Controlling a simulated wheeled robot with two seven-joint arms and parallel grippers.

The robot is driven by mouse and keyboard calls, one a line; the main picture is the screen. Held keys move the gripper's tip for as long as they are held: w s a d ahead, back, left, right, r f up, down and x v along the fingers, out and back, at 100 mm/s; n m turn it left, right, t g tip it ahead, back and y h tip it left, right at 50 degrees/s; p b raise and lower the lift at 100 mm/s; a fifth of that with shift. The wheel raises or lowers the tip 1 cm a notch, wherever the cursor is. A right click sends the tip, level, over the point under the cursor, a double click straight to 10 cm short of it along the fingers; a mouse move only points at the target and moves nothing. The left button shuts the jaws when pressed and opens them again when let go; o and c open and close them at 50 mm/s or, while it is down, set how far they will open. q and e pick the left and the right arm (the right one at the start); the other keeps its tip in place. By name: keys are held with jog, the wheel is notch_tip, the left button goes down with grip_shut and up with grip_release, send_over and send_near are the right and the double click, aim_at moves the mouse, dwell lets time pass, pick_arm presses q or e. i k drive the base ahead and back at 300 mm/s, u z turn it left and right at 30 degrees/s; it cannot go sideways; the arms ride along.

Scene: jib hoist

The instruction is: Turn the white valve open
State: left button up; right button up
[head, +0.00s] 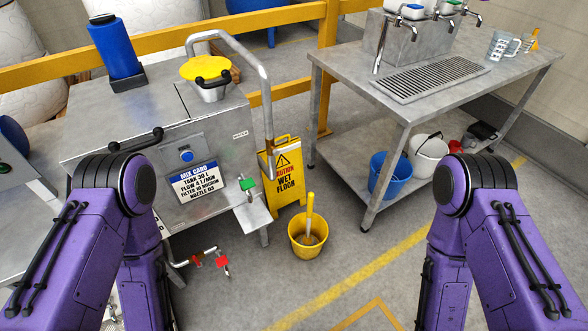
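I cannot clearly make out a white valve. A green-handled valve (248,184) is on the front of the steel machine (115,128), above a small shelf. A red-handled valve (223,262) is on a pipe low at the machine's base. My two purple arms show at the lower left and lower right. Both grippers are outside the picture.
A yellow bucket (309,240) and a wet floor sign (289,177) stand on the floor between the machine and the steel table (343,72). A blue bucket (390,177) and a white bucket (428,157) are on its lower shelf. The middle foreground floor is clear.

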aim_at(291, 148)
jog(key=u, duration=0.05)
jog(key=k, duration=0.65)
jog(key=z, duration=1.2)
jog(key=i, duration=0.7)
jog(key=z, duration=0.65)
jog(key=i, duration=0.9)
jog(key=u, duration=0.8)
jog(key=i, duration=0.7)
jog(key=u, duration=0.75)
